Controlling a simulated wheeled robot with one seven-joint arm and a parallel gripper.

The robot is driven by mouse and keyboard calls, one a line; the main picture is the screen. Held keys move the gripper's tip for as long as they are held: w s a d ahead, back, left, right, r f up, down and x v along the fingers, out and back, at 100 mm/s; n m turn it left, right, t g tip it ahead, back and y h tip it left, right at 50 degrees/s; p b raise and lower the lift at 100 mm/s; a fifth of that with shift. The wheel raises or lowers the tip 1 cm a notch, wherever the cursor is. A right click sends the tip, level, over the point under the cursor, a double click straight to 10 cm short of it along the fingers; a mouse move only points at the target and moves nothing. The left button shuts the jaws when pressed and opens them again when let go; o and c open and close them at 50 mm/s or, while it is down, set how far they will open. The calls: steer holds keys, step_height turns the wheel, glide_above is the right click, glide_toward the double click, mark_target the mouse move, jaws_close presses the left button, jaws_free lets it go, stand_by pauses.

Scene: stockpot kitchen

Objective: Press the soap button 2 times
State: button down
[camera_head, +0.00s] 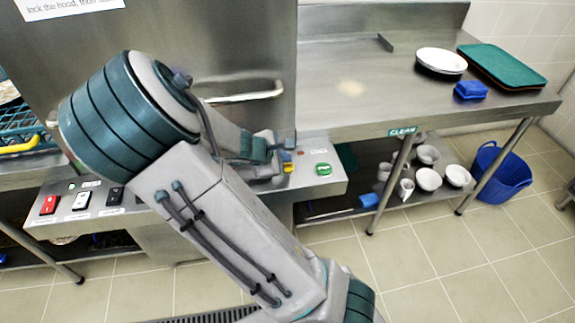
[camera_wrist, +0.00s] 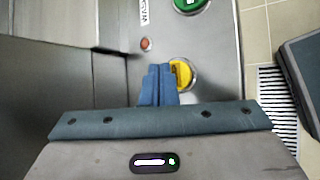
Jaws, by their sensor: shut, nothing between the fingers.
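The control panel (camera_head: 316,183) on the machine's front carries a yellow button (camera_head: 289,167) and a green button (camera_head: 323,169). The yellow one's label is hidden, so I cannot read whether it is the soap button. In the wrist view the yellow button (camera_wrist: 182,74) sits in a metal ring just right of my fingertips, partly covered by them. The green button (camera_wrist: 188,3) is at the top edge. My gripper (camera_wrist: 158,70) is shut and empty, with its blue fingers together beside the yellow button. I cannot tell whether they touch it. In the head view my gripper (camera_head: 280,155) is partly hidden by my arm.
A small red light (camera_wrist: 146,43) is on the panel. Red (camera_head: 48,205), white (camera_head: 82,200) and black (camera_head: 115,196) switches are at the panel's left. The hood handle (camera_head: 245,94) sticks out above. A steel table (camera_head: 350,85) stands right, with a blue basket (camera_head: 503,172) on the floor.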

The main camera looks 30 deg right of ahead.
step_height(320, 180, up, 5)
steer(key=p, duration=0.3)
steer(key=shift+p, duration=0.4)
steer(key=shift+f, duration=0.1)
stand_by(0.4)
steer(key=s+a+r+m+y, duration=0.4)
steer(key=s+a+r+m, duration=0.2)
steer(key=s, duration=0.3)
steer(key=s+a+r+m+y, duration=0.4)
steer(key=s+a+r+m, duration=0.2)
steer(key=s, duration=0.3)
steer(key=shift+s+a+r+m+y, duration=0.3)
steer(key=shift+r+m, duration=0.15)
steer(key=shift+m, duration=0.15)
